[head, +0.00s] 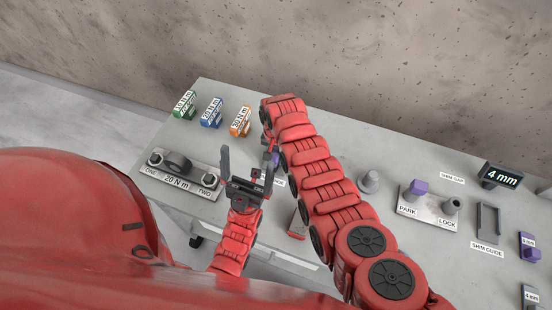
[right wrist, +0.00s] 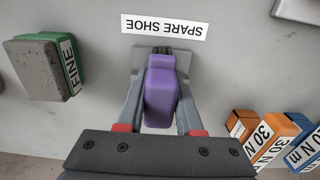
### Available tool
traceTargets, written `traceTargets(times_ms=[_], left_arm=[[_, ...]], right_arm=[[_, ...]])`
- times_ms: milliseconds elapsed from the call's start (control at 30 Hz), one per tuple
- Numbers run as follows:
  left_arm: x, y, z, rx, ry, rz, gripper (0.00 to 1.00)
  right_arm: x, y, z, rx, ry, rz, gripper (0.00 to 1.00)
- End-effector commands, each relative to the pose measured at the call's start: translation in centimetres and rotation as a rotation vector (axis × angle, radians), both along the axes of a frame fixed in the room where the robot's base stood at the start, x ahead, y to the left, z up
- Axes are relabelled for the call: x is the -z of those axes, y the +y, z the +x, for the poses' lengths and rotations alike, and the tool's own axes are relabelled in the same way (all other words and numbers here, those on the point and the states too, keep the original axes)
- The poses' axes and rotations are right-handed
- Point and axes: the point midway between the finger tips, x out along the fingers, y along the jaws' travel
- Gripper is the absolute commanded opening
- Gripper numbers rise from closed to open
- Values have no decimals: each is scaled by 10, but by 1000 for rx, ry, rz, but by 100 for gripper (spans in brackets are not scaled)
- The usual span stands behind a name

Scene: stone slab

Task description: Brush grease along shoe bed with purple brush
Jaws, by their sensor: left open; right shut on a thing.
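My right gripper (right wrist: 160,105) is shut on a purple piece (right wrist: 160,90) with a block-like top. In the head view a bit of the purple piece (head: 277,158) shows, and my right gripper (head: 268,150) is mostly hidden by the arm and by my left gripper. My left gripper (head: 246,160) is open and empty, in front of the right one. No grease or clearly marked shoe bed shows.
Green, blue and orange torque blocks (head: 212,112) stand at the back left. A "ONE/TWO" fixture (head: 178,172) sits at left. At right are a PARK/LOCK plate (head: 430,208) with a purple block, a shim guide (head: 488,224) and a 4 mm block (head: 500,177). A "FINE" block (right wrist: 45,70) is nearby.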

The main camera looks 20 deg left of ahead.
Motion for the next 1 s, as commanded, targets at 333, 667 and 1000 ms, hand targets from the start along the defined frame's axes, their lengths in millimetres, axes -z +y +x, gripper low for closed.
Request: traceTargets(times_ms=[333,667,1000], left_arm=[[23,0,0,0,0,0,100],[30,0,0,0,0,0,100],[29,0,0,0,0,0,100]], right_arm=[[1,1,14,2,-10,5,0],[-1,-1,19,2,-8,2,0],[-2,0,18,2,-8,3,0]])
